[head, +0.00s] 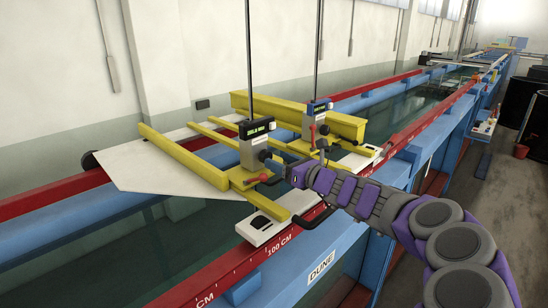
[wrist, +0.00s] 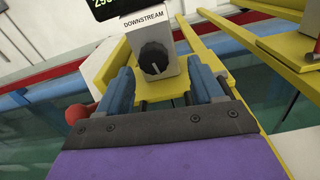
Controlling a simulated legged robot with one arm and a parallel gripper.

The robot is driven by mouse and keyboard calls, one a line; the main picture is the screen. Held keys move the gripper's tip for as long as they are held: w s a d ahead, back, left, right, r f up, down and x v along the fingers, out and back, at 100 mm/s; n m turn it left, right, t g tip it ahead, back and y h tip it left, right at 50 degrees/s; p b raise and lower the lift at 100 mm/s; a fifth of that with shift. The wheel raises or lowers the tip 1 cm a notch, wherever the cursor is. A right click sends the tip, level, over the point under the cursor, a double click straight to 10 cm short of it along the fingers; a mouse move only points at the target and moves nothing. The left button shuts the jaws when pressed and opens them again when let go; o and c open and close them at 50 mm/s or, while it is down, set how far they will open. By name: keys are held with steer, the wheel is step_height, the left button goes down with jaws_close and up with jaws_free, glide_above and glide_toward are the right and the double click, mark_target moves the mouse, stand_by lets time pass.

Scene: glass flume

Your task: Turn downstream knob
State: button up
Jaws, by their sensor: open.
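The downstream knob (wrist: 155,58) is a black, ridged dial with a pale pointer line, on a grey box (wrist: 170,30) labelled DOWNSTREAM in the wrist view. My gripper (wrist: 160,70) is open, with its two blue fingers apart and the knob seen between and just beyond their tips. The fingers appear clear of the knob and nothing is held. In the head view, the nearer gauge box (head: 254,150) stands on the yellow frame, and my gripper (head: 290,173) is close to its right side. The knob is small there.
A second gauge unit (head: 320,115) stands farther back on the yellow carriage (head: 185,160). A red ball handle (wrist: 77,113) lies left of my gripper in the wrist view. Red rails (head: 280,245) and the glass water channel run beneath. Open floor lies to the right.

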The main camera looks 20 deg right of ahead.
mark_target(270, 157)
steer(key=w+a, duration=0.3)
steer(key=shift+w, duration=0.3)
steer(key=shift+d, duration=0.95)
steer(key=shift+c, duration=0.8)
steer(key=shift+a+r, duration=0.1)
steer(key=shift+a, duration=0.5)
steer(key=c, duration=0.4)
steer(key=shift+d, duration=0.1)
steer(key=c, duration=0.5)
